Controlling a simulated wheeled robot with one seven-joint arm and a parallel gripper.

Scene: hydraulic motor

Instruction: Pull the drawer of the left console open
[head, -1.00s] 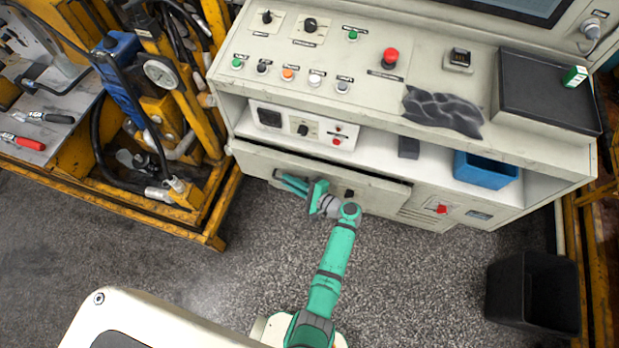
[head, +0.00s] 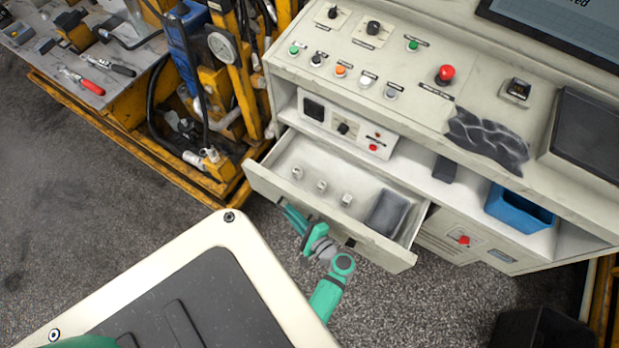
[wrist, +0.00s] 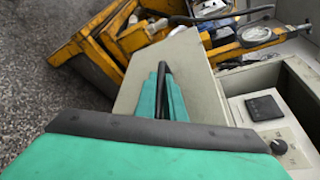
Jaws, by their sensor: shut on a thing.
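The left console (head: 372,120) stands ahead, with knobs and buttons on its sloped top. Its drawer (head: 263,187) is pulled out, so the inside shows. Several small light-coloured pieces (head: 321,186) and a dark grey tray (head: 387,212) are in it. My gripper (head: 290,214) is at the drawer's front face, left of its middle. In the wrist view the green fingers (wrist: 163,92) are shut at the drawer front (wrist: 197,75), around a dark bar that looks like its handle (wrist: 164,75). The handle is mostly hidden in the head view.
A yellow frame with a gauge (head: 221,46) stands close to the left of the drawer. A blue bin (head: 519,208) sits on the console's shelf, and a black bin (head: 541,330) is on the floor at right. Bare floor lies in front.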

